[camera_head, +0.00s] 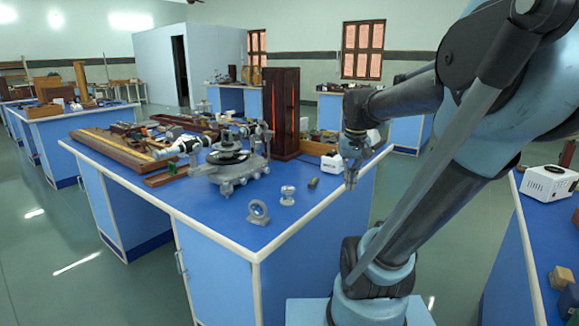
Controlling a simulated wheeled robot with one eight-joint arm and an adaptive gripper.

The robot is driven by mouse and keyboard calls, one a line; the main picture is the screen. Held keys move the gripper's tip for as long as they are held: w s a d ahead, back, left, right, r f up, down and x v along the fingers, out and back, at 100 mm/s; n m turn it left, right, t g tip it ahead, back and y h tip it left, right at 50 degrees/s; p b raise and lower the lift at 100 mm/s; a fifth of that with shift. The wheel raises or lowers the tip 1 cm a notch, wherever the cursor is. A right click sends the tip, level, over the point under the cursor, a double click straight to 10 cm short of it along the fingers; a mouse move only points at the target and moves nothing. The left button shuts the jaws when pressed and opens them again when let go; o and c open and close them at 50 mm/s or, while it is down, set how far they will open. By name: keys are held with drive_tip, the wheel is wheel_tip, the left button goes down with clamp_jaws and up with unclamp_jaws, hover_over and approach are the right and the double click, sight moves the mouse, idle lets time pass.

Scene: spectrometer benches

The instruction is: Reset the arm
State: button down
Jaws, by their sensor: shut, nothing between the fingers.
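My arm fills the right side of the head view, rising from its base and bending over to the left. My gripper (350,180) hangs pointing down beside the right edge of the blue bench (215,215). It is small in the picture, shut, and holds nothing. A small white box (331,164) on the bench is just left of it.
A spectrometer (228,165) stands mid-bench, with round lens mounts (258,211) near the front corner. A tall dark wooden box (284,110) stands behind. Another bench at right carries a white device (549,182). Open floor (80,250) lies at left.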

drive_tip(key=s+f, duration=1.2)
drive_tip(key=shift+s+f+t, duration=0.2)
drive_tip(key=shift+f+t, duration=0.2)
drive_tip(key=shift+r, duration=0.1)
drive_tip(key=w+a+r+n+g, duration=0.2)
drive_tip(key=w+r+n, duration=0.6)
drive_tip(key=w+r, duration=1.9)
drive_tip(key=w+a+r+n, duration=0.1)
drive_tip(key=w+r+n, duration=0.1)
drive_tip(key=w, duration=1.4)
drive_tip(key=shift+n, duration=0.5)
wheel_tip(320, 180, down, 14)
drive_tip(key=shift+s+f, duration=0.1)
